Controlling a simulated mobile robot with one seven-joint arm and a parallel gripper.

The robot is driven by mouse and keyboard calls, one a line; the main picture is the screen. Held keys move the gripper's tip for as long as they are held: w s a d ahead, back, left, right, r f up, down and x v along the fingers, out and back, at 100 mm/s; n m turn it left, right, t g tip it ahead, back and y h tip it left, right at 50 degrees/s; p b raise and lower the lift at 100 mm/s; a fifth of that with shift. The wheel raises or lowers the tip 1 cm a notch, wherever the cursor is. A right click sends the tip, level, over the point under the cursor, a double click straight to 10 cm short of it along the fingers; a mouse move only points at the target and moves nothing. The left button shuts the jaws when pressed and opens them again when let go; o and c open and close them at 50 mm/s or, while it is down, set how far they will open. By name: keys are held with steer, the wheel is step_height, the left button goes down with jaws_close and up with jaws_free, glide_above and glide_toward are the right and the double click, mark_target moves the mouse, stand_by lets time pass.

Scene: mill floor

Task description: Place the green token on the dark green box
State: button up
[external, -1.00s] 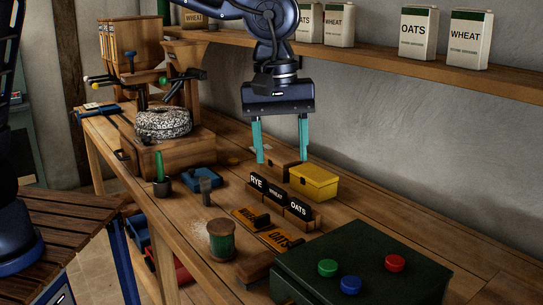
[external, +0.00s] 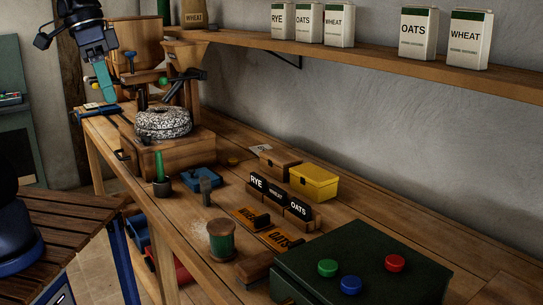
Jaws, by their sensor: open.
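The dark green box (external: 372,254) stands at the front right of the long wooden bench. A green round piece (external: 327,268) lies on its top, beside a blue one (external: 351,284) and a red one (external: 395,263). I cannot tell whether these are loose tokens or fixed buttons. My gripper (external: 108,97) is at the upper left, near the bench's far end and well away from the box. Its teal fingers point down, open, seen nearly edge-on, and I see nothing between them.
A wooden mill with a speckled stone (external: 163,123) stands near my gripper. A yellow box (external: 314,182), RYE, WHEAT and OATS signs (external: 276,193) and a green-banded pot (external: 221,241) occupy the bench's middle. A shelf (external: 350,55) with cartons runs along the wall.

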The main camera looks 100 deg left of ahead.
steer(key=s+f+m, duration=0.3)
steer(key=s, duration=0.5)
steer(key=s+f+m+t, duration=0.1)
steer(key=s+m, duration=0.3)
steer(key=s, duration=0.4)
steer(key=shift+f, duration=0.9)
